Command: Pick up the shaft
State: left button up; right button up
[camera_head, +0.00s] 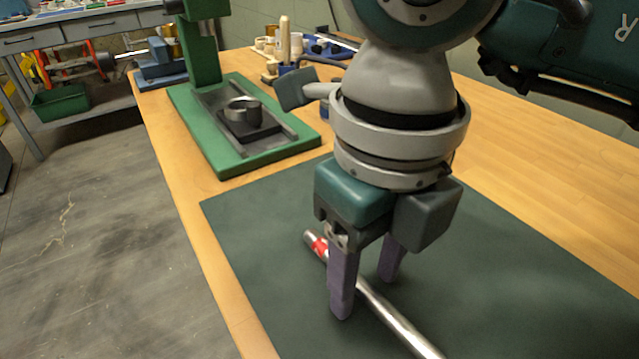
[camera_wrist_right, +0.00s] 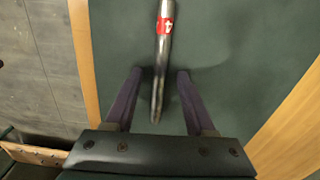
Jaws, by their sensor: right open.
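The shaft (camera_head: 385,315) is a shiny metal rod with a red band near its far end. It lies slanted on the dark green mat and runs out of the bottom of the head view. My right gripper (camera_head: 365,295) points down over it, with purple fingers spread on either side of the rod. In the right wrist view the shaft (camera_wrist_right: 162,55) runs between the two open fingers (camera_wrist_right: 159,71), with a gap on each side. Whether the fingertips touch the mat is unclear. My left gripper is in neither view.
The dark green mat (camera_head: 260,230) covers the near part of the wooden table (camera_head: 510,130). A green press (camera_head: 205,130) with a metal ring (camera_head: 243,112) stands behind it. Tools and small containers (camera_head: 285,45) sit at the back. Open floor lies left.

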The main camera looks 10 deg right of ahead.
jog(key=shift+c, duration=0.4)
grip_shut()
dwell(0.9)
